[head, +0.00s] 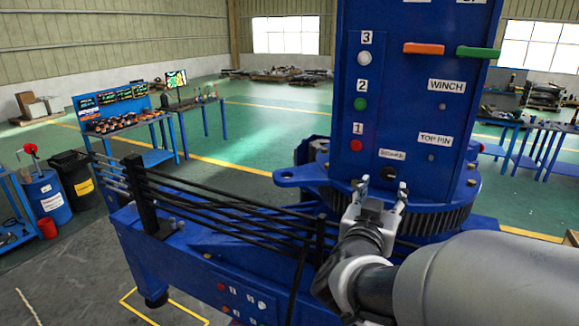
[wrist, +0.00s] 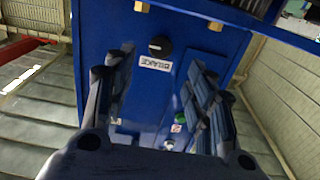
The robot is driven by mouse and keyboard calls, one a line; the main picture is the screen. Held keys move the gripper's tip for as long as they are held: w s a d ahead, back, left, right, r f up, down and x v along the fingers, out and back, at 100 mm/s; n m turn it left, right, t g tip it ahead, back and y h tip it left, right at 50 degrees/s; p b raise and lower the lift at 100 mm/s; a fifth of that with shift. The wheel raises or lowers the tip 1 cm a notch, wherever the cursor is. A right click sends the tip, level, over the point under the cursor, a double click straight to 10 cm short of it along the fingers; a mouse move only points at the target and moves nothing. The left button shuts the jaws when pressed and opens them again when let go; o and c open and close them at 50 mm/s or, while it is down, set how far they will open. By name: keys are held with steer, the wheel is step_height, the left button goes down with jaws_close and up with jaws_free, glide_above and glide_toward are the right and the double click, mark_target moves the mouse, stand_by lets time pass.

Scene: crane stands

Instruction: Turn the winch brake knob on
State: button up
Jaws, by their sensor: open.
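The brake knob (head: 388,173) is a small black round knob low on the front of the blue crane column (head: 400,110), just below a white label. In the wrist view the black knob (wrist: 160,46) shows beside its upside-down BRAKE label (wrist: 155,63). My gripper (head: 382,188) is open and empty, with its fingers pointing up at the column just below the knob. In the wrist view my gripper (wrist: 158,75) has one finger on each side of the knob and label. The knob appears beyond the fingertips, not between them; the exact gap cannot be told.
Red (head: 356,145), green (head: 360,104) and white (head: 364,59) buttons sit left on the column. An orange lever (head: 424,48) and a green lever (head: 478,53) are higher up. Black hoses (head: 230,198) run left of my gripper. A blue flange (head: 297,176) juts out left.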

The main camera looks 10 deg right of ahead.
mark_target(388, 173)
steer(key=x, duration=0.8)
steer(key=shift+d, duration=0.1)
steer(key=c, duration=1)
steer(key=shift+c, duration=0.2)
